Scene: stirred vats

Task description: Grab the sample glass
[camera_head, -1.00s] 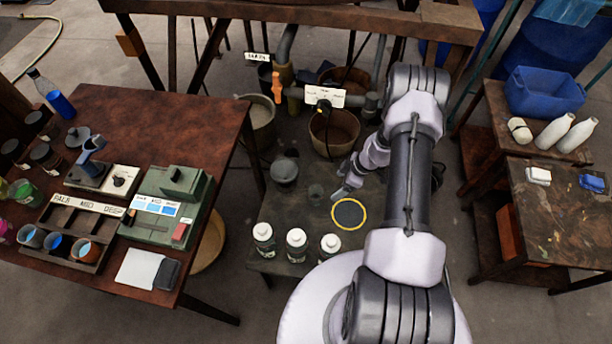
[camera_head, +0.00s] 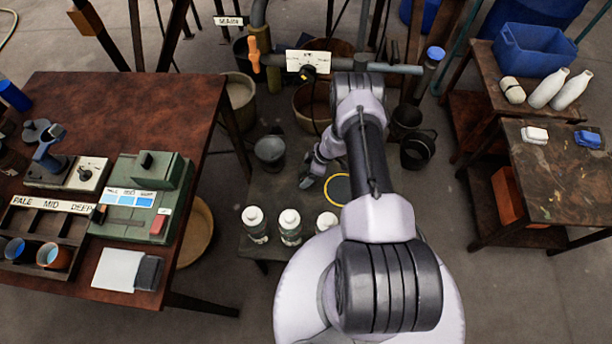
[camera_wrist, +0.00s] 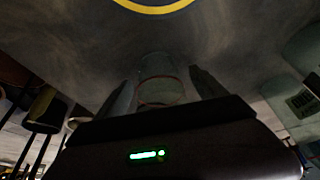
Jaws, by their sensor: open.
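The sample glass (camera_wrist: 160,78) is a small clear tumbler with a thin reddish line around it. In the wrist view it stands between the two fingers of my gripper (camera_wrist: 162,85), which are apart on either side of it. I cannot tell whether either finger touches it. In the head view my gripper (camera_head: 307,181) is low over the dark low table (camera_head: 285,187), left of the yellow-edged round mark (camera_head: 337,188), and hides the glass there.
White-capped bottles (camera_head: 289,226) stand along the low table's front edge, near my gripper. A grey pail (camera_head: 270,152) stands behind and left of it. The brown table (camera_head: 150,100) with a green instrument (camera_head: 145,198) is left. A paint-stained bench (camera_head: 560,180) is right.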

